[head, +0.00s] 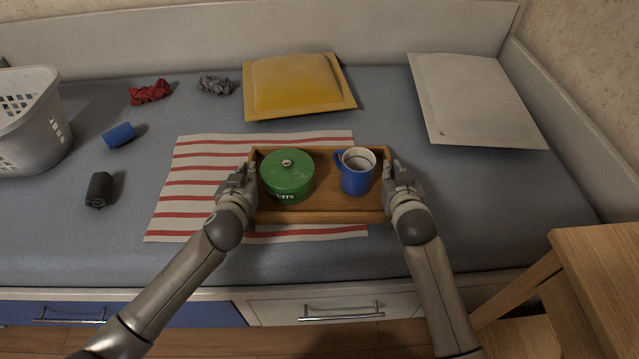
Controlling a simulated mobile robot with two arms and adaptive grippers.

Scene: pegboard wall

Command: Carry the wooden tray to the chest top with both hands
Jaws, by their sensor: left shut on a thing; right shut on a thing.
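The wooden tray (335,207) is in the middle of the head view, over the right part of a red-and-white striped cloth (200,180) on the bed. I cannot tell whether it rests on the cloth or hangs just above it. A green lidded tin (287,178) stands upright on the tray's left half, and a blue mug (355,180) stands upright on its right half. My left gripper (247,178) is shut on the tray's left end. My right gripper (391,176) is shut on its right end. The hands hide parts of both ends.
A wooden table or stool (605,265) stands at the lower right. The bed (480,190) holds a yellow cushion (295,85), a white cushion (472,98), a laundry basket (45,135) and several small rolled or crumpled cloths at left. Drawers (270,312) are below the bed.

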